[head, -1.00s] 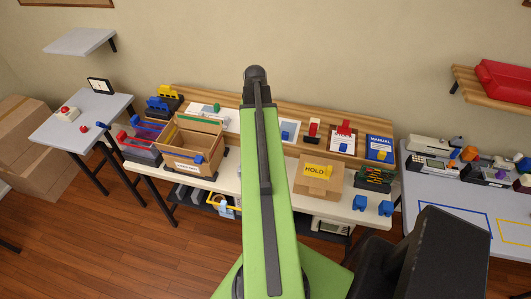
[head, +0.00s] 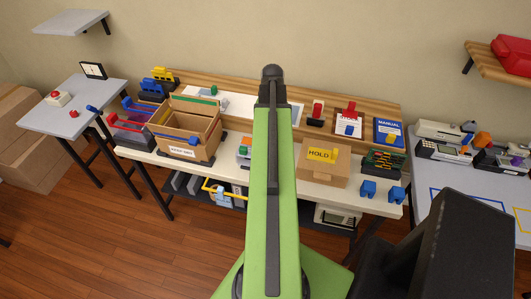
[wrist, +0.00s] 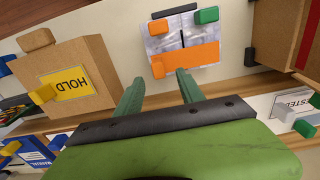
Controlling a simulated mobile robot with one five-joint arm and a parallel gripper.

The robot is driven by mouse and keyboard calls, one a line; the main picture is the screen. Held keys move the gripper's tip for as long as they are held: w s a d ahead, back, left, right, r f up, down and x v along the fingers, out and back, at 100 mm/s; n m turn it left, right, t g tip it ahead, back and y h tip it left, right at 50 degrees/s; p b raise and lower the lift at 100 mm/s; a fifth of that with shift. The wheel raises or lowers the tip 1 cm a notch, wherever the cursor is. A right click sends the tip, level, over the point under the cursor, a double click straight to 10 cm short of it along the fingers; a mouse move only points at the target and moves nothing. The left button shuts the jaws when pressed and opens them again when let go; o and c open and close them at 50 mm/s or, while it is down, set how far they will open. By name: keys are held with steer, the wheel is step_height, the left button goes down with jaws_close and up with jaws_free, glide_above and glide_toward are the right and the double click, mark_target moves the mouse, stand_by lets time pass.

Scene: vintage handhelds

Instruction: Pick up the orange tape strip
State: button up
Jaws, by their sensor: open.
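The orange tape strip (wrist: 192,54) lies across a grey, mottled panel in the wrist view. A small orange tab (wrist: 158,70) stands at its left end. My gripper (wrist: 159,76) is open, with its two dark green fingers apart on either side of the tab in the picture. Nothing is held between them. I cannot tell how far the fingertips are above the strip. In the head view, only the left edge of the grey panel (head: 243,152) shows beside my green arm, which hides the rest and my gripper.
A cardboard HOLD box (wrist: 65,80) stands left of my fingers in the wrist view. An open cardboard box (head: 186,134) is left of the panel in the head view. A smaller orange block (wrist: 158,27) and a green block (wrist: 207,15) sit on the panel's far part.

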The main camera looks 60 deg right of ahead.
steer(key=f+b, duration=0.2)
steer(key=f, duration=0.1)
steer(key=f+b, duration=0.3)
steer(key=shift+s+d+f, duration=0.15)
steer(key=shift+s+f, duration=0.05)
steer(key=shift+f, duration=0.05)
steer(key=shift+r, duration=0.15)
jaws_close()
